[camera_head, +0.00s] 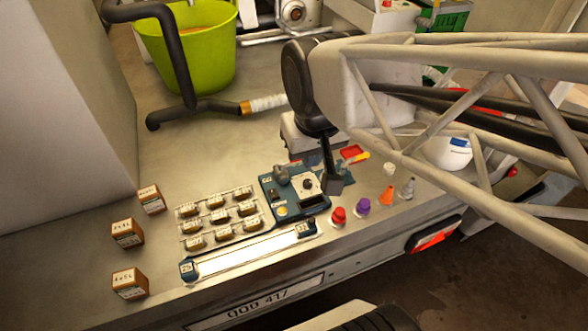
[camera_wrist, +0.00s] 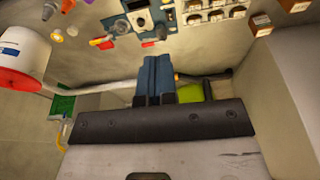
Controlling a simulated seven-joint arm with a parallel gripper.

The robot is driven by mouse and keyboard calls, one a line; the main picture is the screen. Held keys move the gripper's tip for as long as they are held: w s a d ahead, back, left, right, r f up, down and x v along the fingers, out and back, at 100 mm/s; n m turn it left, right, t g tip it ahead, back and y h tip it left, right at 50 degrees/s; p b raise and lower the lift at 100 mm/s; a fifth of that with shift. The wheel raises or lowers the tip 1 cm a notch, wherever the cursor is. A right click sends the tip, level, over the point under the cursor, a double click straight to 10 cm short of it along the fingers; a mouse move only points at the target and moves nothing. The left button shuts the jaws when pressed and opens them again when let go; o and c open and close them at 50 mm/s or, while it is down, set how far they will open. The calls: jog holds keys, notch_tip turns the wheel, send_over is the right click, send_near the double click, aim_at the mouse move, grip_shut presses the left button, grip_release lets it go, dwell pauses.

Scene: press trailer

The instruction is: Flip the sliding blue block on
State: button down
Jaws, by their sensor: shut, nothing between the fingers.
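A long bright white strip (camera_head: 247,251) lies along the front of the metal deck, with a blue end block on its left (camera_head: 187,270) and another on its right (camera_head: 306,228). Just behind it is a blue control panel (camera_head: 312,201) with a dial and small switches; it also shows at the top of the wrist view (camera_wrist: 140,19). Which blue part slides is unclear. My gripper (camera_head: 333,185) points down over the panel's right side, its fingers together and empty. The closed fingers also show in the wrist view (camera_wrist: 157,62). Contact with the panel cannot be told.
Red (camera_head: 338,215) and purple (camera_head: 362,206) knobs stand right of the panel. Rows of brown-and-white blocks (camera_head: 217,215) lie left, with labelled boxes (camera_head: 127,233) beyond. A lime bucket (camera_head: 195,50) and dark pipe (camera_head: 180,70) stand behind. The deck between pipe and blocks is clear.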

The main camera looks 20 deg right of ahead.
jog(key=w+d+f+m+g+y, duration=0.1)
jog(key=w+d+f+m, duration=0.3)
jog(key=f, duration=0.4)
jog(key=w+d+f+m+g+y, duration=0.1)
jog(key=w+d+f+m, duration=0.3)
jog(key=d+f, duration=0.2)
jog(key=w+d+f+m+g+y, duration=0.1)
jog(key=w+d+f+m, duration=0.3)
jog(key=f, duration=0.6)
jog(key=shift+w+d+f+g, duration=0.25)
jog(key=shift+w+d+g, duration=0.2)
jog(key=shift+g, duration=0.15)
jog(key=shift+f, duration=0.1)
send_near(306, 227)
jog(key=d+f, duration=0.1)
jog(key=w+d+f, duration=0.1)
jog(key=d, duration=0.1)
jog(key=d+f, duration=0.2)
jog(key=shift+w+d+f, duration=0.1)
jog(key=shift+w+d, duration=0.05)
jog(key=shift+w, duration=0.25)
jog(key=shift+s+a, duration=0.2)
jog(key=shift+a, duration=0.25)
jog(key=shift+s+a, duration=0.25)
jog(key=shift+a, duration=0.2)
jog(key=shift+s+a+f, duration=0.2)
jog(key=shift+s+a, duration=0.2)
jog(key=shift+a, duration=0.35)
jog(key=shift+a, duration=0.2)
